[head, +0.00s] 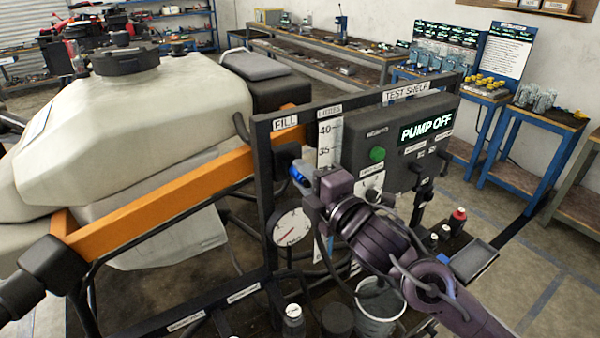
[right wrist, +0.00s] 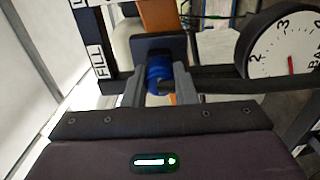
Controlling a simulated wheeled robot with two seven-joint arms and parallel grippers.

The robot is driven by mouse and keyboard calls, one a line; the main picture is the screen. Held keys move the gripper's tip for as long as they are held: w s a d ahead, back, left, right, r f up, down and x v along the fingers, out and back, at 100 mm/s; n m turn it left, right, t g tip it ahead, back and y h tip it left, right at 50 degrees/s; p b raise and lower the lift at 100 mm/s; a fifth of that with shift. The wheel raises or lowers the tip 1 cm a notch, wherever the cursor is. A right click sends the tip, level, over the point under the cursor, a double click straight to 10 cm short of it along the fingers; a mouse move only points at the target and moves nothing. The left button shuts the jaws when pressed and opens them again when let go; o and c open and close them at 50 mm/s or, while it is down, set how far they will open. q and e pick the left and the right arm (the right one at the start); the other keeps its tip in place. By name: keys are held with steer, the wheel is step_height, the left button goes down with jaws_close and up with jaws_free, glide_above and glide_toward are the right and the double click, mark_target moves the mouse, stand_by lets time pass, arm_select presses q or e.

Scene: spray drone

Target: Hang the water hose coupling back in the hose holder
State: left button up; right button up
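The blue water hose coupling (head: 299,176) is at the tip of my right gripper (head: 308,184) in the head view. In the right wrist view the blue coupling (right wrist: 158,74) sits between the two grey fingers of my right gripper (right wrist: 160,88), which appear shut on it. The dark hose holder (head: 286,157) is on the frame beside the FILL label, right by the coupling. In the right wrist view its dark plate (right wrist: 152,47) is straight ahead of the coupling. I cannot tell whether the coupling is seated in it. My left gripper is not in view.
A pressure gauge (head: 291,227) is below the holder. The pump control box (head: 402,145), reading PUMP OFF, is to the right. The drone's white tank (head: 130,130) and orange beam (head: 160,195) are to the left. A bucket (head: 379,306) stands below my right arm.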

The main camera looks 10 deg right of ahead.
jaws_close()
steer(key=shift+s+f, duration=0.1)
steer(key=shift+b+v, duration=0.55)
steer(key=shift+v, duration=2.4)
